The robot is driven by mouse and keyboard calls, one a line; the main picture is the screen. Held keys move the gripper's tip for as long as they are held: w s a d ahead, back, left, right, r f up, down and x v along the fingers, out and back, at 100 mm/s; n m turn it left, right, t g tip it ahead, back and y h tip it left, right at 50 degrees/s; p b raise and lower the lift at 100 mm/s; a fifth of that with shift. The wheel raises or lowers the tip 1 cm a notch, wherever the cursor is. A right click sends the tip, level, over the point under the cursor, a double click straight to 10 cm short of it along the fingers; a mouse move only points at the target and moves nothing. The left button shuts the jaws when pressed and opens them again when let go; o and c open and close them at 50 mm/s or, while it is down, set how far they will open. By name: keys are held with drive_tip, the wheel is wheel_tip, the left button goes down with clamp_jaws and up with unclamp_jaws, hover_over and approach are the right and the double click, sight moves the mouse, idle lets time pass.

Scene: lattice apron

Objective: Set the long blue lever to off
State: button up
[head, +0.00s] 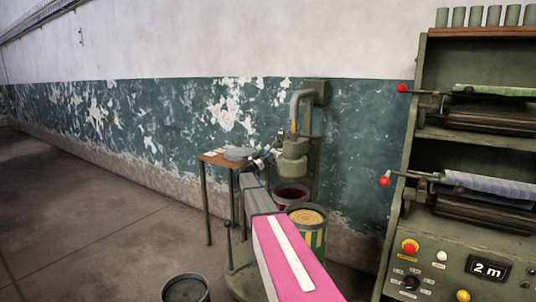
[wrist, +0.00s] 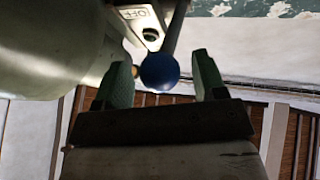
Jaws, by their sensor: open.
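The blue lever's round knob (wrist: 160,71) shows in the wrist view, with its grey rod (wrist: 176,32) running up from it. My gripper (wrist: 161,64) is open, with one green finger on each side of the knob; I see no clear contact. A pale plate (wrist: 143,22) with dark lettering, hard to read at this angle, lies just behind the rod. In the head view my gripper (head: 262,160) is small, beside the green machine head (head: 293,160). The lever is too small or hidden to make out there.
A small table (head: 215,160) with a grey disc stands left of the machine. A dark bin (head: 186,289) is on the floor. A control cabinet (head: 480,250) with red-knobbed levers is right.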

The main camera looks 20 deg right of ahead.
drive_tip(key=v, duration=0.8)
drive_tip(key=shift+a+f, duration=0.15)
drive_tip(key=shift+f, duration=0.05)
drive_tip(key=shift+s, duration=0.1)
drive_tip(key=s+a+f+n+g+y, duration=0.25)
drive_tip(key=s+f+y, duration=0.25)
drive_tip(key=s+f, duration=0.6)
drive_tip(key=s+a+f+n+g+y, duration=0.1)
drive_tip(key=s+f+n+g+y, duration=0.45)
drive_tip(key=s, duration=0.85)
drive_tip(key=s+a+f+n+y, duration=0.3)
drive_tip(key=s+a, duration=0.5)
drive_tip(key=s, duration=0.4)
drive_tip(key=s+a+f+n+y, duration=0.4)
drive_tip(key=s+a+f+y, duration=0.2)
drive_tip(key=s, duration=0.7)
drive_tip(key=a+y, duration=0.2)
drive_tip(key=a, duration=0.1)
drive_tip(key=shift+a, duration=0.3)
drive_tip(key=shift+f+y, duration=0.15)
drive_tip(key=shift+y, duration=0.1)
